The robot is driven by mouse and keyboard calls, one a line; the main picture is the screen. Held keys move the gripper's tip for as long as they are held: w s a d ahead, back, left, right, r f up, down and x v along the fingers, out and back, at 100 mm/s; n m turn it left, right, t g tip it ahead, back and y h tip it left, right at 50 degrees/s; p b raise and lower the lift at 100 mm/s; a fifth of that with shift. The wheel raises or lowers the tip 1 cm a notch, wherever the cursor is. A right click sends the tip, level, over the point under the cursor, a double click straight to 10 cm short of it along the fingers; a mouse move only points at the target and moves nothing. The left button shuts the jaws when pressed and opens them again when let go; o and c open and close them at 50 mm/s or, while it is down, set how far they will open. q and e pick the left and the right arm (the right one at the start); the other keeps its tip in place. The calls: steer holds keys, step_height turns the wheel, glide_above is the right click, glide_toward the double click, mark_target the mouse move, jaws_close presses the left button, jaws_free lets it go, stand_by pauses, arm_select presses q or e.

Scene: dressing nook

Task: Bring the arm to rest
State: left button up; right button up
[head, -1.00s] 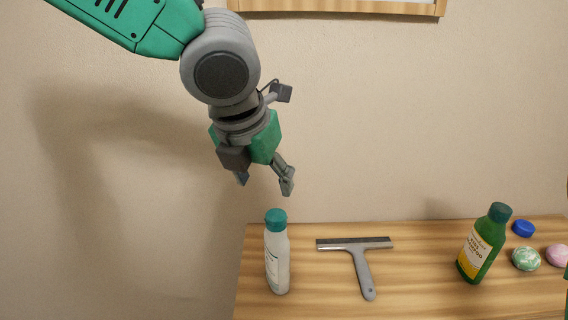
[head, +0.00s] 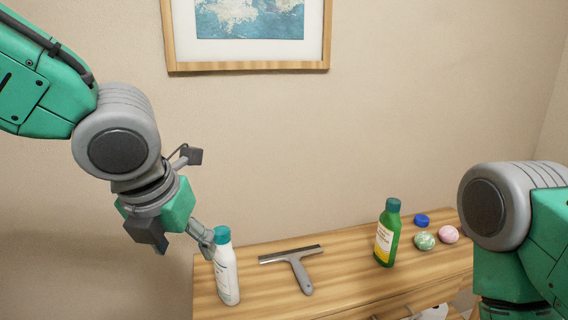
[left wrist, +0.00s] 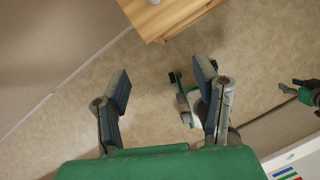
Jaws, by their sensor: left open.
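My left gripper (head: 205,240) hangs at the end of the left arm in the head view, pointing down. Its fingertips appear beside a white bottle with a teal cap (head: 227,270); the bottle stands upright, not between them.
The wooden cabinet (head: 340,292) holds a squeegee (head: 297,267), a green bottle (head: 388,235), a blue cap-like disc (head: 421,220), a green marbled ball (head: 424,241) and a pink one (head: 448,234).

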arm_select(q)
steer(key=s+a+f+n+g+h+b, duration=0.1)
steer(key=s+f+n+g+b, duration=0.3)
steer(key=f+n, duration=0.8)
steer(key=s+f+n+h+b, duration=0.15)
steer(key=s+f+n, duration=0.5)
steer(key=f, duration=1.25)
steer(key=s+a+f+n+y+b, duration=0.1)
steer(key=s+a+f+n+b, duration=0.1)
steer(key=s+a+f+n, duration=0.4)
steer(key=s+a+f+n+y+b, duration=0.1)
steer(key=s+a+f+n+y, duration=0.1)
steer(key=s+a+f+n, duration=0.4)
step_height(320, 180, down, 5)
steer(key=s+n, duration=0.1)
steer(key=n, duration=0.5)
steer(key=shift+s+a+b, duration=0.2)
steer(key=shift+s+b, duration=0.1)
steer(key=shift+b, duration=0.05)
arm_select(e)
step_height(320, 180, down, 9)
